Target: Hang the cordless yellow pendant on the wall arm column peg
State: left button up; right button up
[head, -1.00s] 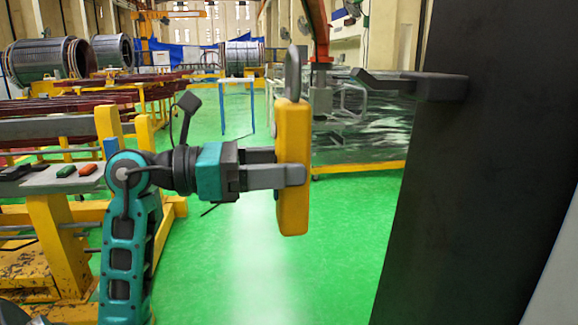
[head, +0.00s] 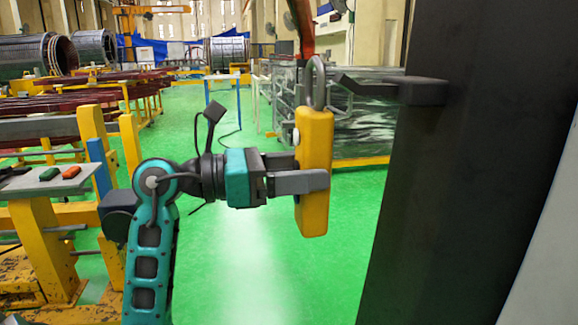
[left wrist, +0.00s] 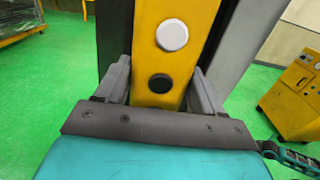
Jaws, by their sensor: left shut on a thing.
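The yellow pendant (head: 314,150) is upright in my left gripper (head: 310,180), with a grey loop (head: 318,84) on its top. In the left wrist view the yellow pendant (left wrist: 173,62) shows a white and a black button between the two fingers of my left gripper (left wrist: 160,88). The dark peg (head: 385,88) sticks out to the left from the dark wall arm column (head: 450,180), with its tip turned up. The loop appears just left of the peg tip, at about its height. I cannot tell their difference in depth. My right gripper is not in view.
A grey ledge (head: 65,182) with a green and an orange item lies on a yellow frame at the left. Wrapped goods (head: 375,130) stand behind the peg. Green floor (head: 255,270) is open between the yellow frame and the column.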

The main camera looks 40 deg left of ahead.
aim_at(331, 167)
pick_arm(q)
jog(key=shift+p+x, duration=0.45)
jog(key=shift+x, duration=1.8)
jog(key=w+d+f, duration=0.1)
jog(key=w+d+f+b, duration=0.1)
jog(key=w+d, duration=0.1)
jog(key=shift+w, duration=0.15)
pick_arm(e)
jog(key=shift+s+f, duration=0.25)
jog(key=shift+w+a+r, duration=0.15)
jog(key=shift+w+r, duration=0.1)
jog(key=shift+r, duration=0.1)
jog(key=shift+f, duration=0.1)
